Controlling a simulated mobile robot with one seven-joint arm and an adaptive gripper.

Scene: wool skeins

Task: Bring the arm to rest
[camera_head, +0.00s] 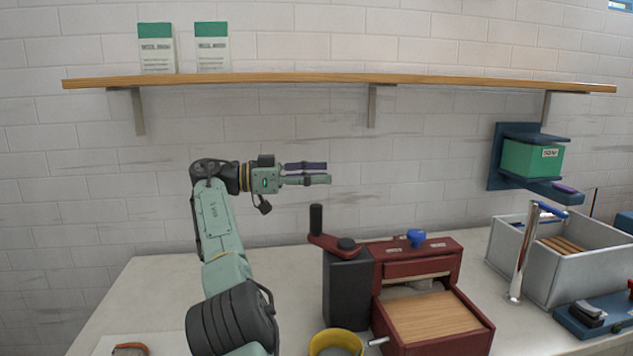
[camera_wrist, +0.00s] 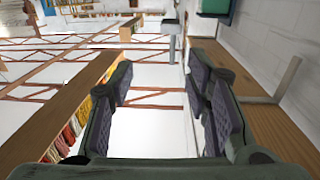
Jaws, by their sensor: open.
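My arm is raised in front of the white brick wall, bent at the elbow. My gripper (camera_head: 328,173) points right in the head view, level and well above the worktop. It is below the wooden shelf and touches nothing. In the wrist view my gripper (camera_wrist: 162,88) shows its two padded fingers spread apart with nothing between them.
A wooden shelf (camera_head: 300,79) holds two green-topped packets. Below right stand a dark red crank machine (camera_head: 435,339), a yellow bowl (camera_head: 336,343) and a grey bin (camera_head: 580,277). A wall bracket holds a green box (camera_head: 525,158). Air around the gripper is clear.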

